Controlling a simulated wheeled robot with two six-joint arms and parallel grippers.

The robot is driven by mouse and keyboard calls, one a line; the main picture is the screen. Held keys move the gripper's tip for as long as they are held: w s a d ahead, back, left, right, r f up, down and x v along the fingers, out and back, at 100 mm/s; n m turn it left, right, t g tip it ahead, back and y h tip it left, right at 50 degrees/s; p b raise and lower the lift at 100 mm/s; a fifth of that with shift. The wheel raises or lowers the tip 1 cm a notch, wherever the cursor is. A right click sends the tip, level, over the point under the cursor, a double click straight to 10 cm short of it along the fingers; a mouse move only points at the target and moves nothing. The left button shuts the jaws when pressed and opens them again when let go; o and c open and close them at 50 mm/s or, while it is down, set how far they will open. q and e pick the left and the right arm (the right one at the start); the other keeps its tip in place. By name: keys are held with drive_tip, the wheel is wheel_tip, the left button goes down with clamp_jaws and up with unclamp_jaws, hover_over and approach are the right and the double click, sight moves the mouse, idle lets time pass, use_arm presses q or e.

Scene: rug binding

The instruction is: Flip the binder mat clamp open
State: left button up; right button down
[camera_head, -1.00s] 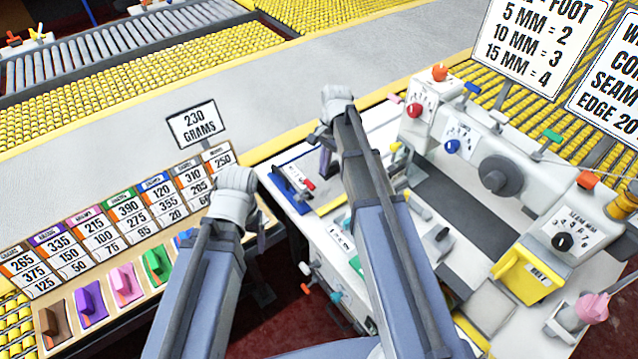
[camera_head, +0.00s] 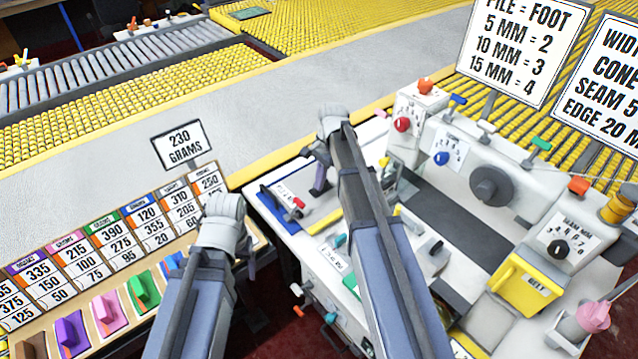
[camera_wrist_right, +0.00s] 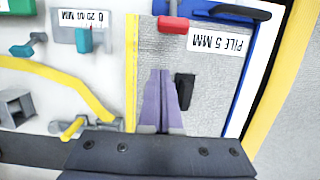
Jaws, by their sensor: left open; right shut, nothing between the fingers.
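The likely mat clamp is a blue piece (camera_head: 278,208) with a red-tipped lever (camera_head: 298,202) at the left end of the white binding machine. In the right wrist view the red lever tip (camera_wrist_right: 173,25) lies by a grey sample (camera_wrist_right: 215,75) labelled "PILE 5 MM", with blue behind it. Whether the clamp is shut I cannot tell. My right gripper (camera_head: 319,182) has purple fingers, also in the wrist view (camera_wrist_right: 162,80); they are shut, empty, over the grey area just short of the red tip. My left gripper (camera_head: 252,268) is open, low beside the colour-sample rack, partly hidden by its wrist.
A black knob (camera_wrist_right: 185,90) stands right of my right fingers. The binding machine (camera_head: 470,160) fills the right; the sample rack (camera_head: 90,280) is at the left, with a "230 grams" sign (camera_head: 178,145).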

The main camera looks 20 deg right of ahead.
sight(314, 210)
drive_tip(key=f+b, duration=0.2)
drive_tip(key=a+f+b, duration=0.1)
drive_tip(key=f+b, duration=0.4)
drive_tip(key=f, duration=0.1)
drive_tip(key=shift+s+a+f, duration=0.15)
drive_tip(key=shift+s+a, duration=0.1)
drive_tip(key=shift+s, duration=0.05)
drive_tip(key=r+p, duration=0.1)
drive_tip(key=a+r, duration=0.1)
drive_tip(key=r+p, duration=0.1)
drive_tip(key=shift+s+a+r+p, duration=0.1)
drive_tip(key=shift+s+a+p, duration=0.25)
drive_tip(key=shift+s, duration=0.05)
drive_tip(key=shift+s+a+r+p, duration=0.1)
drive_tip(key=shift+a+r+p, duration=0.15)
drive_tip(key=shift+a+p, duration=0.05)
